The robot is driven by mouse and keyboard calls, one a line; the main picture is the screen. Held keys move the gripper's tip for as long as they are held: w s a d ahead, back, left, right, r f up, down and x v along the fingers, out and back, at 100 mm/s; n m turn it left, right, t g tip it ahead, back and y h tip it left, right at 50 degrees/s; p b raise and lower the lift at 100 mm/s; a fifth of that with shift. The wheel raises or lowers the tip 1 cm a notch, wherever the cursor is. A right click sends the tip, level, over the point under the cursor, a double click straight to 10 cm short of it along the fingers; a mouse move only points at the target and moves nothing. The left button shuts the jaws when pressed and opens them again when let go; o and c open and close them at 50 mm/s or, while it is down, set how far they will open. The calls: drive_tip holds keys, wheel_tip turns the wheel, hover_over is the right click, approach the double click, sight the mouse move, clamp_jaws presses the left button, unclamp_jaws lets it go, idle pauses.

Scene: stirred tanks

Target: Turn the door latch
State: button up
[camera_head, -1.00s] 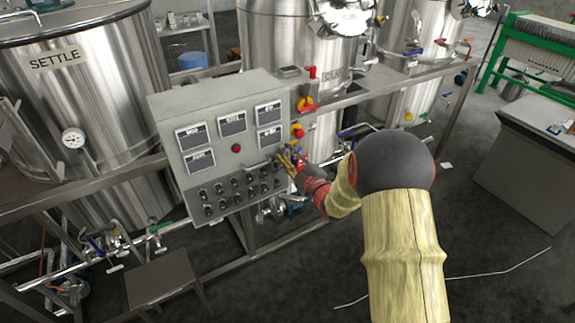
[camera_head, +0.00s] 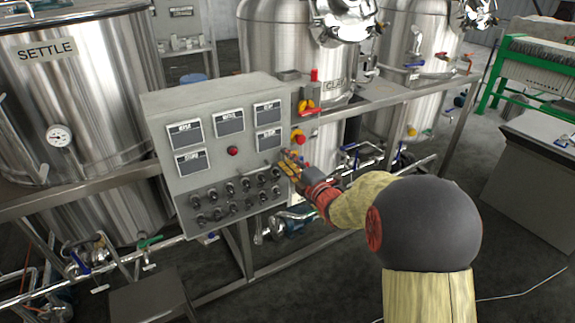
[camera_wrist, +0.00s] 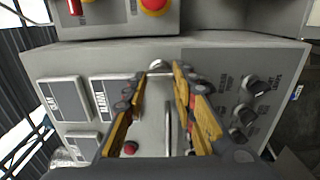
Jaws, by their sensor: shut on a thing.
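The door latch (camera_wrist: 158,66) is a small round metal piece at the edge of the grey control box's door. In the wrist view it sits between the tips of my gripper (camera_wrist: 164,72), whose yellow fingers are shut on it. How far it is turned is hard to tell. A thin metal bar handle (camera_wrist: 168,128) on the door runs between the fingers. In the head view my gripper (camera_head: 288,162) is at the right edge of the grey control box (camera_head: 205,95), and it hides the latch there.
The box front carries several displays (camera_head: 229,121), a red button (camera_head: 232,151) and rows of black knobs (camera_head: 230,190). A red emergency button (camera_head: 298,136) and a red-yellow switch (camera_head: 306,108) are right of it. Steel tanks (camera_head: 80,100) and a frame rail (camera_head: 375,92) stand close around.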

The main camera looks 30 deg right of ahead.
idle(0.3)
drive_tip(key=o, duration=1)
drive_tip(key=shift+o, duration=0.6)
drive_tip(key=s, duration=1.2)
drive_tip(key=shift+d, duration=0.2)
